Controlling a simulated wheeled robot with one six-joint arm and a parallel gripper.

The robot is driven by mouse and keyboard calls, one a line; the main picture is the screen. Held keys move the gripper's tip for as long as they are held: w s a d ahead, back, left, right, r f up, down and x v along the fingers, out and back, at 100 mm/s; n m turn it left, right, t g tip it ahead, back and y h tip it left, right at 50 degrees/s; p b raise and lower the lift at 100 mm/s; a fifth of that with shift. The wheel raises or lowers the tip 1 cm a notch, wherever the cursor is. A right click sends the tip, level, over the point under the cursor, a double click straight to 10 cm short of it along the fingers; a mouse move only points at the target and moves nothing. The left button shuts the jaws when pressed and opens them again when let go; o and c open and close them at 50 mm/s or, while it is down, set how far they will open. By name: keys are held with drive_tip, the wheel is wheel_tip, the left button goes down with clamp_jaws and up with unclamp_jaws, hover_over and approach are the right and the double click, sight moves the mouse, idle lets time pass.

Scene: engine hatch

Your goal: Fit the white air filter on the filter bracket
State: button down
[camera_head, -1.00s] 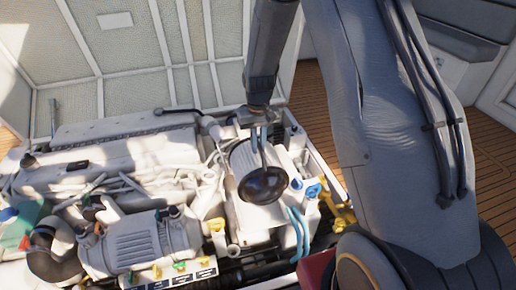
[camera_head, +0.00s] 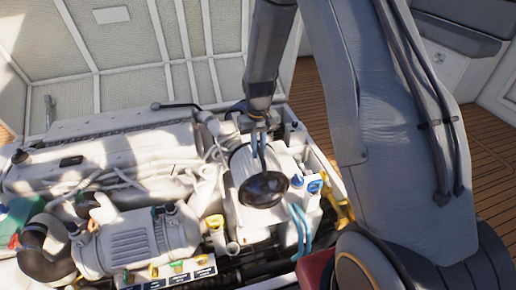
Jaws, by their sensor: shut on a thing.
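The white air filter (camera_head: 242,162) is a pale ribbed cylinder with a round black end (camera_head: 263,189) facing the camera. My gripper (camera_head: 258,143) reaches down from above, its bluish fingers shut on the filter near its upper side. The filter hangs over the right part of the engine, tilted in the picture. I cannot make out the filter bracket; the filter and fingers likely cover that area. Whether the filter touches anything below is hidden.
A white tank with a blue cap (camera_head: 315,186) and blue hoses (camera_head: 299,230) stand close on the right. A yellow cap (camera_head: 215,222) is at lower left of the filter. A ribbed white alternator-like unit (camera_head: 135,243) lies further left. The open hatch panel (camera_head: 140,60) rises behind.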

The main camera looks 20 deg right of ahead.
sight(258, 162)
drive_tip(key=shift+f+b, duration=2.25)
drive_tip(key=shift+f, duration=0.9)
drive_tip(key=shift+f+p, duration=0.4)
drive_tip(key=shift+p, duration=0.05)
drive_tip(key=c, duration=1.7)
unclamp_jaws()
drive_tip(key=shift+s, duration=0.1)
wheel_tip(258, 162, up, 8)
drive_tip(key=shift+f, duration=0.1)
